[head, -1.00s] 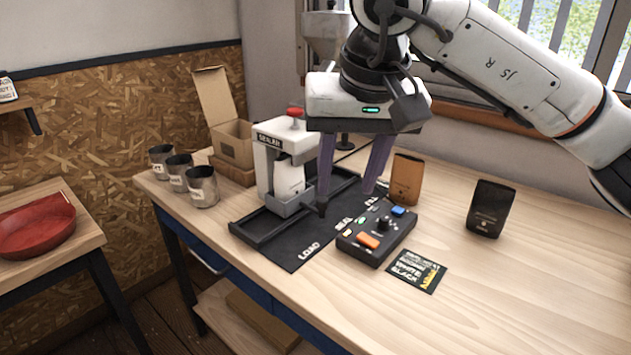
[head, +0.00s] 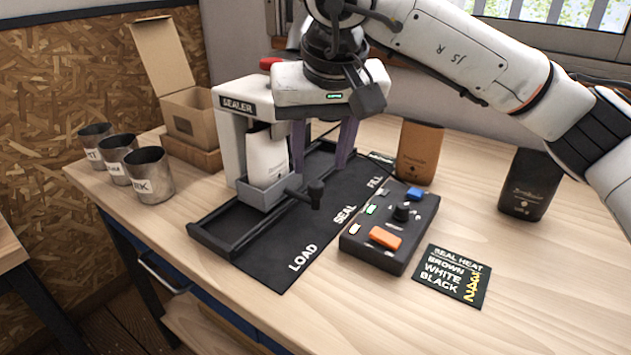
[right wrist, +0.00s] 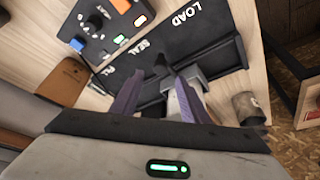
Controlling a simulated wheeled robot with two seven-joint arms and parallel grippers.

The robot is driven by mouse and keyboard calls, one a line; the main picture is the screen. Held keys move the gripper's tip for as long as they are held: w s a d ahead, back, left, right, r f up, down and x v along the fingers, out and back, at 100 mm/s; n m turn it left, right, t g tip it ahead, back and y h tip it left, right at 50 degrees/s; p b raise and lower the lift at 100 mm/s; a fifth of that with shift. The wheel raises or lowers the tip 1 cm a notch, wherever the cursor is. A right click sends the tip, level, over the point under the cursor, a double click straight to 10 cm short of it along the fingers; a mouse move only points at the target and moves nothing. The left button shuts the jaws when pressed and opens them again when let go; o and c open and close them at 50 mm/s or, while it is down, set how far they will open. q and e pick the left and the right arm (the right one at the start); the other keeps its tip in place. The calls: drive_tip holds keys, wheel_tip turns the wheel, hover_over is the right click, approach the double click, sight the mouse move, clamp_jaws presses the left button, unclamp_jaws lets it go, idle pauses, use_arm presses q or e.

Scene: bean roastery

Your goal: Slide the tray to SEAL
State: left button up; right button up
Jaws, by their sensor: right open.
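The grey tray (head: 258,195) sits in the black track under the white sealer (head: 230,135), level with the SEAL label (head: 345,215). It carries an upright white bag (head: 267,158), and its dark knob handle (head: 315,195) sticks out over the black mat. My right gripper (head: 320,170) is open, its purple fingers pointing down behind and above the handle; I see no grip on it. In the right wrist view the open fingers (right wrist: 160,76) are apart near the tray, and the white bag (right wrist: 194,100) is partly hidden by one finger. My left gripper is out of view.
A control box (head: 390,232) with an orange switch stands right of the mat, beside a seal heat card (head: 452,275). Brown (head: 418,152) and black (head: 530,183) bags stand behind. Metal cups (head: 152,175) and an open carton (head: 190,115) are at left. The front right tabletop is clear.

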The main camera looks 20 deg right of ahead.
sight(317, 184)
drive_tip(key=x, duration=0.7)
clamp_jaws()
